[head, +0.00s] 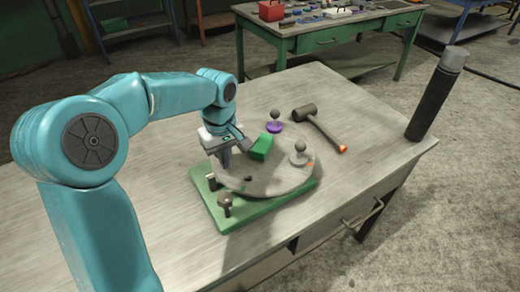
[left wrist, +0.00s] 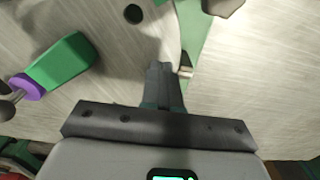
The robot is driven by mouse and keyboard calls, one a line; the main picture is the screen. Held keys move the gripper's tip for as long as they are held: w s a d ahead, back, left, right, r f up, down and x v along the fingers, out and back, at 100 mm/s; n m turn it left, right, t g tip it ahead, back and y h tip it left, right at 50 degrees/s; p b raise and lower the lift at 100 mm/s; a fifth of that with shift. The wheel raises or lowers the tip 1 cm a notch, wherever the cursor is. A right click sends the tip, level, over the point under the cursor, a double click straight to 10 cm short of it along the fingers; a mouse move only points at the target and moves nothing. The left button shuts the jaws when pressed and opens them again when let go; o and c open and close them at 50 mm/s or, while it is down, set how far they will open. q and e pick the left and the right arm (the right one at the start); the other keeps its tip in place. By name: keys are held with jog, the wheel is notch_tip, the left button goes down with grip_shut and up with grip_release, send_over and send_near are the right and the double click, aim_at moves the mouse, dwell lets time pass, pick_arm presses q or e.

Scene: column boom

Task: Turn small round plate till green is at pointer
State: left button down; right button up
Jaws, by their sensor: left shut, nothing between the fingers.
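The round grey plate (head: 262,181) lies on a green base (head: 250,216) on the workbench. A green block (head: 261,147) stands on the plate's far side, and it also shows at the left in the left wrist view (left wrist: 60,62). A purple-based knob (head: 274,126) is behind it, and a grey knob (head: 299,153) is at the plate's right. My left gripper (head: 226,165) is shut and empty at the plate's left edge; its fingers show in the left wrist view (left wrist: 163,75). I cannot make out the pointer with certainty. My right gripper is not in view.
A mallet (head: 318,126) with an orange handle end lies behind and right of the plate. Dark posts (head: 225,204) stand on the base's near left corner. The workbench (head: 150,215) is clear at the left. A green table (head: 330,38) with tools stands behind.

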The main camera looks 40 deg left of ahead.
pick_arm(q)
jog(key=shift+w+a, duration=0.25)
jog(key=shift+a, duration=0.45)
jog(key=shift+w+a+p, duration=0.3)
jog(key=shift+a+p, duration=0.35)
jog(key=shift+a, duration=0.15)
jog(key=shift+w, duration=0.15)
jog(key=shift+w+a+r+p, duration=0.1)
jog(key=shift+w+a+p, duration=0.2)
jog(key=shift+a+p, duration=0.25)
jog(key=shift+w+a, duration=0.1)
jog(key=shift+a, duration=0.1)
